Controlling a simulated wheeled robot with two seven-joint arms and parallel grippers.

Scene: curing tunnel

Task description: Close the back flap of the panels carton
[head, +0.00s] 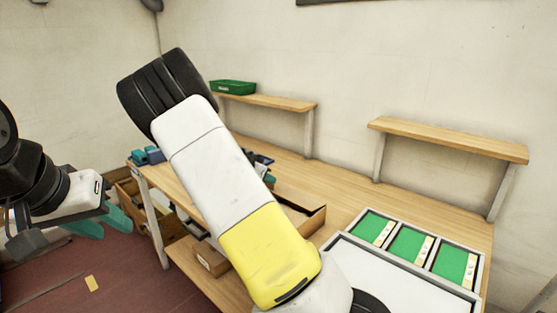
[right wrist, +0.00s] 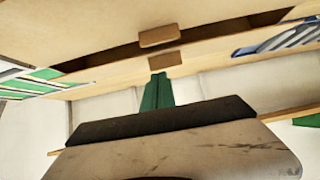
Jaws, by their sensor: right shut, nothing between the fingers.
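The panels carton (head: 314,220) is brown cardboard on the bench, largely hidden behind my right arm in the head view. In the right wrist view, cardboard panels (right wrist: 215,65) of the carton run across the top with a dark gap between them and two small brown tabs. Which panel is the back flap, I cannot tell. My right gripper (right wrist: 157,78) has its green fingers together and empty, tips close to the lower tab; contact is unclear. My left gripper (head: 103,225) is off the bench at the left, its teal fingers apart and empty.
A tray with green panels (head: 408,245) lies to the right of the carton. Two wall shelves (head: 450,139) stand behind, one holding a green bin (head: 233,87). Blue items (head: 147,155) sit at the bench's left end. A wooden crate (head: 130,190) stands beyond that end.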

